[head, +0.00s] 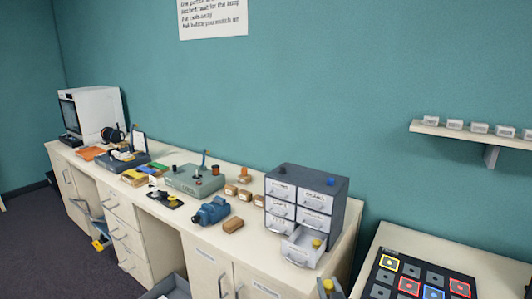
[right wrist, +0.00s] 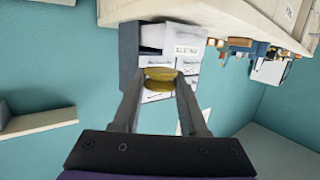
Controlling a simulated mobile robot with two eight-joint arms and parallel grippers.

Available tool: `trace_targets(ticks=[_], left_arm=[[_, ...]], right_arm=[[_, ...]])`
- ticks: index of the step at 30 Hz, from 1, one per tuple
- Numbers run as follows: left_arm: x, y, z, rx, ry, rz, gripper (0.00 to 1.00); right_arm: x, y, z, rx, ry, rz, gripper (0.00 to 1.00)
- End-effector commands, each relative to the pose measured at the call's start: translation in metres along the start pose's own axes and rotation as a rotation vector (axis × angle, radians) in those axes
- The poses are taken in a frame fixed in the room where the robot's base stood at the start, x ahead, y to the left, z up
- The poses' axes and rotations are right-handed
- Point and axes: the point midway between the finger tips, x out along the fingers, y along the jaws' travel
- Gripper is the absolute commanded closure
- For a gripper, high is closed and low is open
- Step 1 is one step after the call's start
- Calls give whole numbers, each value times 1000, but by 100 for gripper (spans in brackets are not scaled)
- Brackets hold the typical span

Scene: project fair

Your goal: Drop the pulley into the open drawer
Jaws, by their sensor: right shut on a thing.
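The pulley (right wrist: 160,77) is a yellow round piece held between the fingertips of my right gripper (right wrist: 158,88) in the right wrist view. The right gripper also shows small at the bottom edge of the head view (head: 328,287), in front of the counter and below the drawer. The open drawer (head: 297,253) is the pulled-out bottom right one of a grey cabinet (head: 340,222) with white drawer fronts. A small yellow round thing (head: 316,243) shows at the open drawer. The pulley is apart from the drawer. My left gripper is not in view.
The counter left of the cabinet holds a blue motor-like thing (head: 209,212), a brown block (head: 233,225) and several other parts. A lower table (head: 375,262) with a dark board of coloured squares stands at the right. A wall shelf (head: 463,133) is above it.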

Motion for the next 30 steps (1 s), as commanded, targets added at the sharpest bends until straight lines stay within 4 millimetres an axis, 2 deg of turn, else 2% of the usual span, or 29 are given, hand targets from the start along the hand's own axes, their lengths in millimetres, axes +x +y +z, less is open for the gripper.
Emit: trace_targets(ticks=[3, 6, 12, 16, 24, 30], left_arm=[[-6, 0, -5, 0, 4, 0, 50], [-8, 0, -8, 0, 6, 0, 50], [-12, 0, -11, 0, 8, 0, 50], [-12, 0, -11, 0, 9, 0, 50], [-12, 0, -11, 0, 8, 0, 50], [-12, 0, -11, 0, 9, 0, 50]], right_arm=[[-23, 0, 29, 0, 2, -1, 100], [-43, 0, 48, 0, 2, -1, 100], [-70, 0, 67, 0, 3, -2, 100], [-76, 0, 71, 0, 3, -2, 100], [-77, 0, 72, -1, 2, -2, 100], [-66, 0, 83, -1, 2, -2, 100]])
